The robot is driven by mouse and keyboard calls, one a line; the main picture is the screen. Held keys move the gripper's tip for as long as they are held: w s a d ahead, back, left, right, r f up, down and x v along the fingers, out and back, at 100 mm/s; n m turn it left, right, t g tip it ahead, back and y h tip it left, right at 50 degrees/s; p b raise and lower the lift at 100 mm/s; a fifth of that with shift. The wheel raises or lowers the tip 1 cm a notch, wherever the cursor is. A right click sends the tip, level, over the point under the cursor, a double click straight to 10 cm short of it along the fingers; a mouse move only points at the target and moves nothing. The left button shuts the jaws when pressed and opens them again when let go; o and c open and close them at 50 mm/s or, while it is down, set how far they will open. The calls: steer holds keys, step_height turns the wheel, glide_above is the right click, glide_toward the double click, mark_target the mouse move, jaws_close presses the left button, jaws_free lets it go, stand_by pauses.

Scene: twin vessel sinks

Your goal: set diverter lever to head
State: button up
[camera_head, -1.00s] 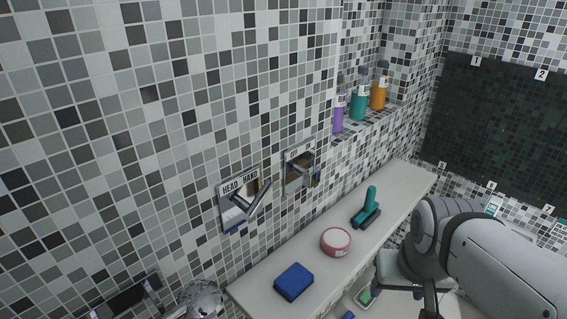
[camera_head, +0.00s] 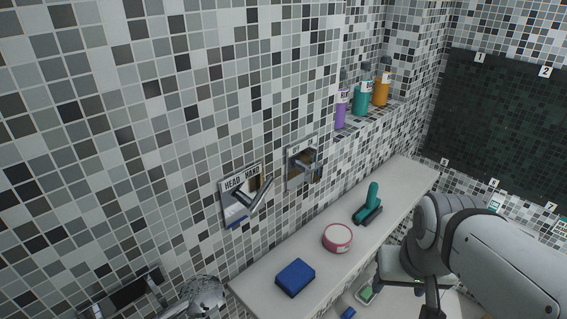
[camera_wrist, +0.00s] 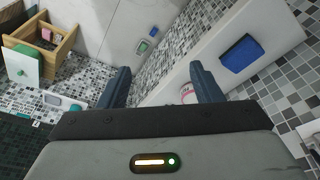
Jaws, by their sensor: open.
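The diverter plate (camera_head: 233,209) is on the mosaic wall left of centre in the head view, with HEAD printed on its left and HAND on its right. Its metal lever (camera_head: 262,192) leans up and to the right, toward the HAND side. My gripper shows in the wrist view (camera_wrist: 162,86), its two dark fingers wide apart with nothing between them. In the head view my arm is at the lower right, well away from the lever, and the fingertips are hard to make out. The wrist view does not show the lever.
A second wall plate with a metal handle (camera_head: 306,166) is right of the diverter. Below, a white ledge (camera_head: 392,193) holds a blue sponge (camera_head: 295,277), a pink tin (camera_head: 337,237) and a teal-handled brush (camera_head: 368,204). Several bottles (camera_head: 362,97) stand in a niche. A chrome fixture (camera_head: 207,293) is lower left.

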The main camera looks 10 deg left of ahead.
steer(key=shift+w+a+r, duration=0.2)
steer(key=shift+r, duration=0.05)
steer(key=shift+c, duration=0.8)
steer(key=w+a+r+y+p, duration=0.1)
steer(key=w+a+r, duration=0.1)
steer(key=a, duration=0.1)
steer(key=w+a+r+g+y+p, duration=0.1)
steer(key=w+a+r, duration=0.2)
steer(key=w+a+r+g+y+p, duration=0.1)
steer(key=w+a+r, duration=0.1)
steer(key=w+a, duration=0.1)
steer(key=shift+w+a+r+y+p, duration=0.15)
steer(key=shift+a+r+y+p, duration=0.05)
steer(key=shift+r+y+p, duration=0.2)
steer(key=shift+c, duration=1.3)
steer(key=n+g+y+p, duration=0.1)
steer(key=g+y+p, duration=0.1)
steer(key=y, duration=0.2)
glide_toward(272, 181)
steer(key=x, duration=0.3)
steer(key=p+x, duration=0.1)
steer(key=x, duration=0.6)
steer(key=shift+a+f, duration=0.1)
steer(key=shift+f, duration=0.05)
steer(key=shift+c, duration=0.2)
jaws_close()
